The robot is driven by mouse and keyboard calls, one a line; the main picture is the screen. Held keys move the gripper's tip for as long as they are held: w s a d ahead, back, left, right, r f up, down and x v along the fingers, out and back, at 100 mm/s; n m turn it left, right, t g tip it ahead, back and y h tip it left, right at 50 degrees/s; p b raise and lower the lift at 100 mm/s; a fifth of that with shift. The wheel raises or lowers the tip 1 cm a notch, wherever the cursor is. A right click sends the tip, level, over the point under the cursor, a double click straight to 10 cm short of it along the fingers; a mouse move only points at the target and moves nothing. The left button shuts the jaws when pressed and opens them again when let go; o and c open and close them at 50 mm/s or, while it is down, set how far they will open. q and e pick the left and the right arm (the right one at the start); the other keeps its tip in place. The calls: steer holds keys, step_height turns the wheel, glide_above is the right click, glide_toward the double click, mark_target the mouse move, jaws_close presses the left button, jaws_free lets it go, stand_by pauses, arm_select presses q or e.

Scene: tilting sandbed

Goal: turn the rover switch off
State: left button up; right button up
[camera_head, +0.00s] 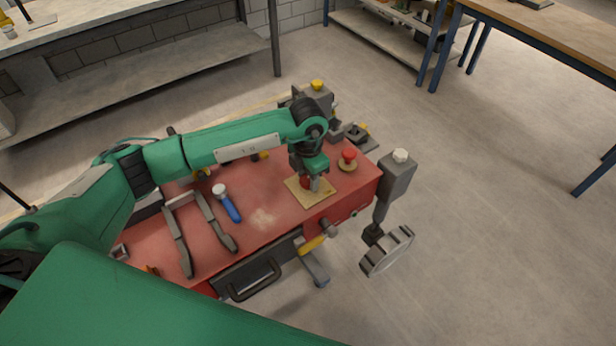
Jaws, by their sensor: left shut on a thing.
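My left arm reaches in from the left over a red-topped bench (262,217). My left gripper (314,184) points down and is shut on a small red part (304,182) that stands on a square tan plate (298,195). The gripper hides most of the red part, so its shape and setting cannot be read. A red mushroom-shaped knob (348,154) on a tan round base stands to the right of the gripper, apart from it. I cannot tell from the picture which of these is the rover switch. My right gripper is not in view.
A blue-handled tool (228,204) and a grey forked piece (177,240) lie on the bench's left part. A grey post with a white cap (400,155) and a round disc (387,250) stand off its right end.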

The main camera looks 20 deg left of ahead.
mark_target(308, 179)
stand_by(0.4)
arm_select(q)
steer(key=o, duration=1)
steer(key=shift+c, duration=0.2)
steer(key=shift+r, duration=0.15)
step_height(308, 179, up, 14)
steer(key=b, duration=0.3)
steer(key=shift+f, duration=0.2)
